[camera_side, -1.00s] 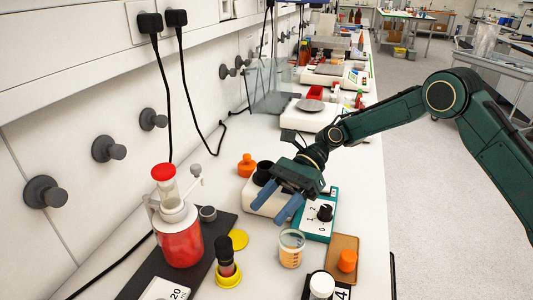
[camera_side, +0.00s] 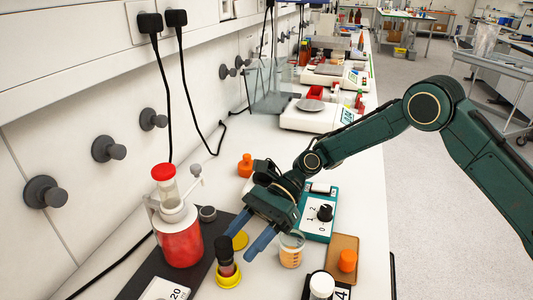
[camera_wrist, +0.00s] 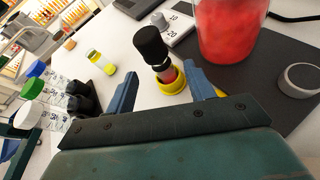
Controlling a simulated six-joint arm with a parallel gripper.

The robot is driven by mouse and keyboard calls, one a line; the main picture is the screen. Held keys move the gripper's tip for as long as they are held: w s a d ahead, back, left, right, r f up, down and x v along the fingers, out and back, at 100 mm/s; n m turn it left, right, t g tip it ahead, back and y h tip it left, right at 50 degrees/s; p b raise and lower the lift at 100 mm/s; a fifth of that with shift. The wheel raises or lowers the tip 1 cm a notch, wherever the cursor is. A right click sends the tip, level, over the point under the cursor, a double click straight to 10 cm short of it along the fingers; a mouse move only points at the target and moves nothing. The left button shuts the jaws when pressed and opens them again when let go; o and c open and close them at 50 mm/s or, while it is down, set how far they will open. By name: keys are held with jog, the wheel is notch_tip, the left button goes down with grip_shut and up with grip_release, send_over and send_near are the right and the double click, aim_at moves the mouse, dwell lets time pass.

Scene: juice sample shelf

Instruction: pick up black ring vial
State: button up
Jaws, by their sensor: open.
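The black ring vial (camera_side: 226,258) has a black cap over a reddish body and stands upright in a yellow ring base (camera_side: 229,277) at the front of the bench. In the wrist view the vial (camera_wrist: 153,47) stands ahead of the gap between my fingers, with its yellow base (camera_wrist: 172,84) below. My gripper (camera_side: 248,246) is open, with its blue fingers pointing down beside and a little above the vial. The open fingers also show in the wrist view (camera_wrist: 161,88). Nothing is between them that I can see as gripped.
A red-filled bottle (camera_side: 182,240) stands on a dark mat left of the vial. A graduated cup (camera_side: 291,250) is close on the right. A yellow disc (camera_side: 239,240) lies just behind. A brown block with an orange cap (camera_side: 346,261) and a white-capped bottle (camera_side: 321,286) are further right.

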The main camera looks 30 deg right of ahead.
aim_at(225, 260)
jog(key=shift+a+f, duration=0.1)
jog(key=shift+a, duration=0.05)
jog(key=shift+x, duration=2.5)
jog(key=shift+w+f, duration=0.1)
jog(key=shift+c, duration=0.4)
jog(key=c, duration=1)
